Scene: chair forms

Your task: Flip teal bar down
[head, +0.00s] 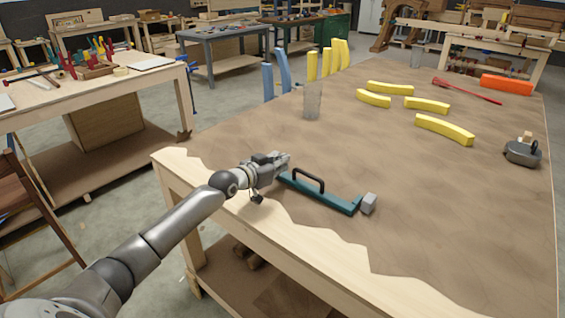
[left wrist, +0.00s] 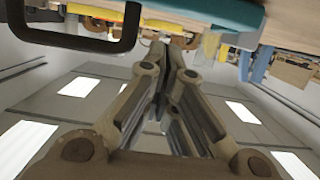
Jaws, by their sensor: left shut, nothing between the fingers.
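The teal bar (head: 322,193) lies along the brown mat near the table's front edge, with a black loop handle (head: 308,180) standing on it and a grey block (head: 369,203) at its right end. My left gripper (head: 286,160) is shut and empty at the bar's left end; I cannot tell whether it touches. In the left wrist view the gripper fingers (left wrist: 172,50) point up the picture, with the teal bar (left wrist: 230,14) and the black handle (left wrist: 75,40) close above them. My right gripper is not in view.
Several yellow curved pieces (head: 445,130) lie farther back on the table (head: 430,220). A clear cylinder (head: 312,101) stands on the left side. A red tool (head: 468,91), an orange block (head: 506,85) and a dark round object (head: 522,151) are at the right. The mat's front right is clear.

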